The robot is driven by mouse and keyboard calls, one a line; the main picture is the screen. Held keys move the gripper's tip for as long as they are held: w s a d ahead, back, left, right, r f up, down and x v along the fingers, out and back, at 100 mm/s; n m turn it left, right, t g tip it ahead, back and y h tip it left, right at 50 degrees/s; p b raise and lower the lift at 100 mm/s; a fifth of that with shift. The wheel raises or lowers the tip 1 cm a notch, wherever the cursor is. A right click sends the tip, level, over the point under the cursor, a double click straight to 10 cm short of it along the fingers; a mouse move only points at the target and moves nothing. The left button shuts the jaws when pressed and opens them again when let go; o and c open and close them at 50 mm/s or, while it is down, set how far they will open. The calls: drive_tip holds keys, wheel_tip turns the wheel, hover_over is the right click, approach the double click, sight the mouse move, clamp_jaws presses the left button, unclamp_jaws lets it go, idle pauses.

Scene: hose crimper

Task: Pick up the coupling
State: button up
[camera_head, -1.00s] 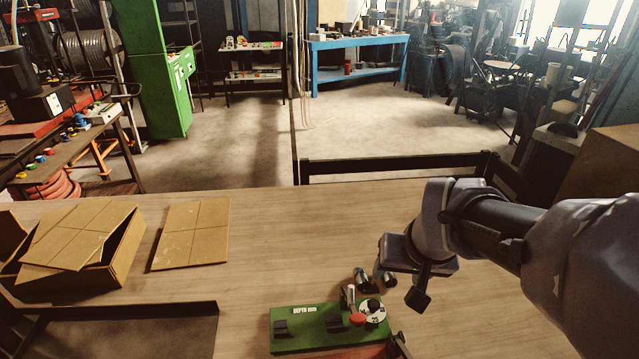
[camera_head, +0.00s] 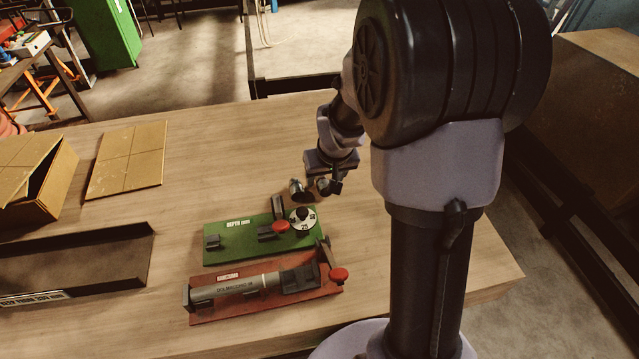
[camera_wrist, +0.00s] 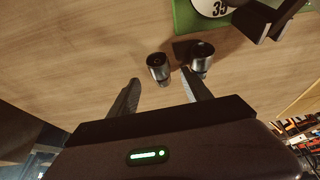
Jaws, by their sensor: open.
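Two short dark metal cylinders stand side by side on the wooden table just behind the green board. I see the left one (camera_head: 297,190) and the right one (camera_head: 323,186); I cannot tell which is the coupling. In the wrist view the left cylinder (camera_wrist: 158,66) is just beyond the gap between my fingers, and the right cylinder (camera_wrist: 201,56) is beyond the right fingertip. My gripper (camera_wrist: 161,82) is open and empty, above the table. In the head view my gripper (camera_head: 326,180) is close to the cylinders, its fingers partly hidden.
A green board (camera_head: 225,252) with a numbered dial and red knob lies in front of the cylinders. A red board (camera_head: 210,312) carrying a grey tubular tool is nearer. A dark tray (camera_head: 75,258) and cardboard box (camera_head: 55,185) are left. The table's middle is clear.

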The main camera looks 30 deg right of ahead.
sight(324, 181)
drive_tip(key=x, duration=0.3)
drive_tip(key=shift+w+f+b, duration=0.15)
drive_tip(key=shift+w+b, duration=0.05)
drive_tip(key=shift+b, duration=0.15)
drive_tip(key=shift+s, duration=0.1)
drive_tip(key=shift+c, duration=0.5)
clamp_jaws()
